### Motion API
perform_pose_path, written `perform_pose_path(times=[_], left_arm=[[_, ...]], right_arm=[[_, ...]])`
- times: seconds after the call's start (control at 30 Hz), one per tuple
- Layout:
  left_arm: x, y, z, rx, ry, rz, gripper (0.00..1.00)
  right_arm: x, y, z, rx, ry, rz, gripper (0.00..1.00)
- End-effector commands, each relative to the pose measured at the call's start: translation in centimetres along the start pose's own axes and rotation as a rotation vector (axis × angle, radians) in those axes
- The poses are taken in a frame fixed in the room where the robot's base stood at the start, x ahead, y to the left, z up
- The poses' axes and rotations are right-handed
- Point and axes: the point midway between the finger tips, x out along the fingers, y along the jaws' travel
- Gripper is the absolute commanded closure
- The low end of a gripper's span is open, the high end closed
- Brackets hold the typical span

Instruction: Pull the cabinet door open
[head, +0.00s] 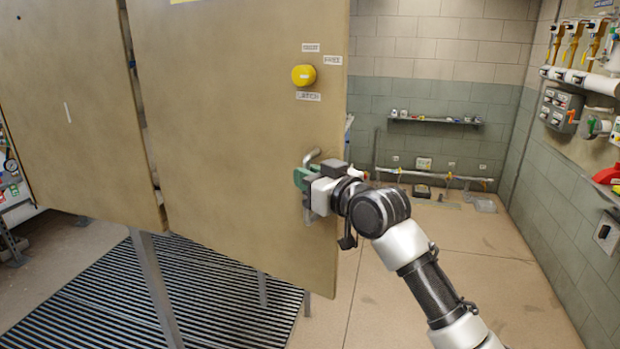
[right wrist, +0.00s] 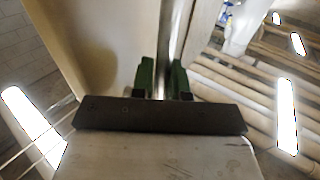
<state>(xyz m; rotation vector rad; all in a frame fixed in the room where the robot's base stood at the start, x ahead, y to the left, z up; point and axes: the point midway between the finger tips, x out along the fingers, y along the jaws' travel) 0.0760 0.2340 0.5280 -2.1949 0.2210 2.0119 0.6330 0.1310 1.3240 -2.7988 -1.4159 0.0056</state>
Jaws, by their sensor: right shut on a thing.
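The tan cabinet door (head: 235,130) fills the middle of the head view. It stands at an angle to the panel on its left, with its right edge out toward me. A grey metal bar handle (head: 312,156) sits low near that edge. My right gripper (head: 304,180) is shut on the handle with its green fingers. In the right wrist view the handle (right wrist: 168,45) runs between the green fingers (right wrist: 161,80), beside the door's tan face (right wrist: 95,50). Most of the handle is hidden by the gripper. My left gripper is not in view.
A yellow knob (head: 303,75) with small labels sits above the handle. A tan panel (head: 65,110) adjoins on the left. Dark floor grating (head: 100,300) lies below. Open floor (head: 480,270) extends right, toward a wall with a grey box (head: 562,110) and valves.

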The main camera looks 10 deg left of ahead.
Motion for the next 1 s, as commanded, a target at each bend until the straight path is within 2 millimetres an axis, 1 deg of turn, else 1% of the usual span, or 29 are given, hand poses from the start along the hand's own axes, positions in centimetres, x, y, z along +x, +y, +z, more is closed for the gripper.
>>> perform_pose_path(times=[0.03, 0.13, 0.5, 0.53, 0.67, 1.0], left_arm=[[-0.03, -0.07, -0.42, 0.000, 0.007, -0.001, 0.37], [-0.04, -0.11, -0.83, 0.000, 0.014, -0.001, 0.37], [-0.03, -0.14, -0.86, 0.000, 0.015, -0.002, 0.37], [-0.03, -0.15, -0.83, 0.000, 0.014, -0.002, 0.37], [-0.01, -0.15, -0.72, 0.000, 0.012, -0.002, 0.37], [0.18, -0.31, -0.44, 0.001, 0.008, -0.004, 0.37]], right_arm=[[0.06, -0.18, -0.41, -0.008, 0.007, -0.002, 1.00], [0.11, -0.21, -0.43, -0.008, 0.007, -0.002, 1.00], [0.13, -0.23, -0.44, -0.007, 0.009, -0.002, 1.00], [0.13, -0.23, -0.43, -0.007, 0.009, -0.002, 0.82], [0.13, -0.19, -0.35, -0.006, 0.007, -0.002, 0.62], [-0.16, -0.09, -0.13, -0.003, 0.005, -0.001, 0.61]])
